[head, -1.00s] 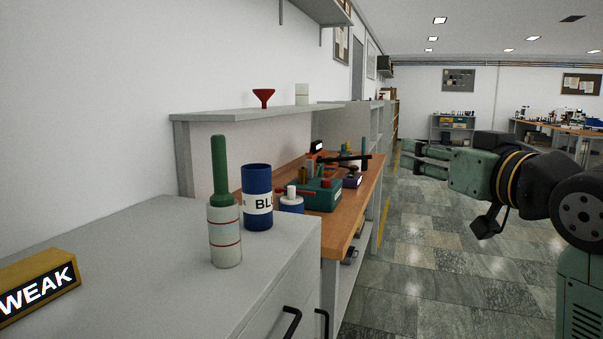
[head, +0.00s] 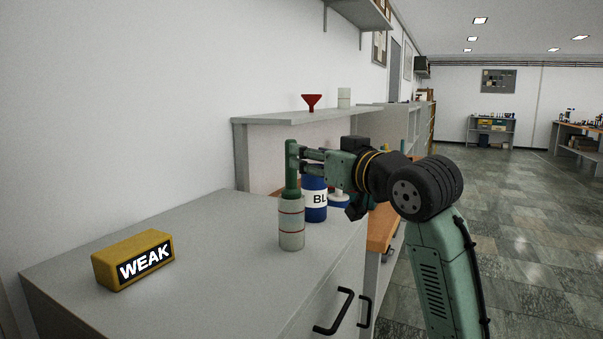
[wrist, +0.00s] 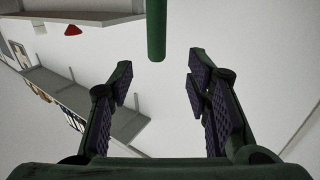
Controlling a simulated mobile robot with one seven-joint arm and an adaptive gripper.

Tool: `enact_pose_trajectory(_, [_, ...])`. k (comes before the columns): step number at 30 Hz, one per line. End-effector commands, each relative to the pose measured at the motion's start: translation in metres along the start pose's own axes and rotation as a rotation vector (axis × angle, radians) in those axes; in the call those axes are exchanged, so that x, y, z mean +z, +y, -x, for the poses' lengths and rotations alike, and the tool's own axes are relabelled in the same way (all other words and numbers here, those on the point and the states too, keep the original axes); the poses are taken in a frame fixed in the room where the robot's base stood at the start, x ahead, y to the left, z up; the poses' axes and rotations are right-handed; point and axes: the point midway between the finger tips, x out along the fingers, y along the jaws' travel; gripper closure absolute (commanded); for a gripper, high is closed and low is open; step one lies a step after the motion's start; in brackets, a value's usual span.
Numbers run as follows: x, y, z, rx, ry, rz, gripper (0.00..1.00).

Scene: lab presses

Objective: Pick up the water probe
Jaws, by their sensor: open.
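The water probe, a green rod (head: 291,170), stands upright in a pale cylinder with red rings (head: 291,222) on the grey cabinet top. I take the green rod to be the probe. My gripper (head: 306,160) is open and level with the rod's upper part, just right of it in the head view. In the wrist view the rod (wrist: 156,28) lies in line with the gap between the open fingers (wrist: 160,68), slightly beyond their tips. Its free end shows there; the rest leaves the frame. Nothing is held.
A yellow block marked WEAK (head: 134,260) lies at left on the cabinet top (head: 215,265). A shelf (head: 280,118) with a red funnel (head: 311,102) runs behind.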

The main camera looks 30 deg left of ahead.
Motion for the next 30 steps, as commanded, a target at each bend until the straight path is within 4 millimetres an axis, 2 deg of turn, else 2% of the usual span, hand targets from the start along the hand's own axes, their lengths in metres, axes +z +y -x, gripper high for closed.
enact_pose_trajectory(3, [-0.002, 0.000, -0.021, -0.001, -0.003, -0.002, 0.55])
enact_pose_trajectory(6, [-0.001, 0.001, -0.034, -0.001, -0.002, -0.002, 0.55])
enact_pose_trajectory(11, [0.000, 0.001, -0.045, 0.001, 0.000, 0.000, 0.55])
enact_pose_trajectory(21, [0.005, 0.005, -0.089, 0.001, -0.001, -0.001, 0.55])
enact_pose_trajectory(30, [0.007, 0.005, -0.094, 0.001, 0.000, 0.001, 0.55])
